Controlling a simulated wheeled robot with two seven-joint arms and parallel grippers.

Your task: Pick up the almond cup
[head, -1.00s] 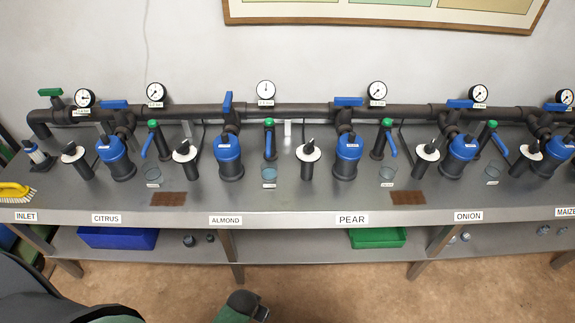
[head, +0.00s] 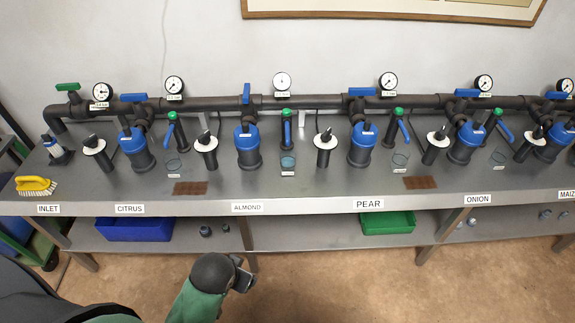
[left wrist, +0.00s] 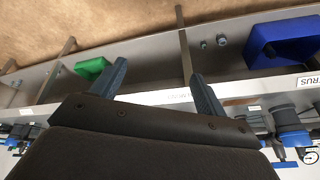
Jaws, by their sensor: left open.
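The almond cup (head: 288,161) is a small clear cup with bluish contents and a small tag in front. It stands on the grey bench, right of the blue-topped almond filter (head: 247,147) and below a green-capped tap (head: 287,128). My left gripper (head: 244,280) is low in front of the bench, below the almond label (head: 247,207), well apart from the cup. In the left wrist view its two fingers (left wrist: 160,82) are spread with nothing between them. I cannot make out the cup in that view. My right gripper is not in view.
Similar cups stand at citrus (head: 175,165), pear (head: 400,161) and onion (head: 499,157). Upright white-collared black parts (head: 324,150) flank the filters. A brown mat (head: 190,188) lies near the front edge. The lower shelf holds a blue bin (head: 135,229) and a green bin (head: 388,222).

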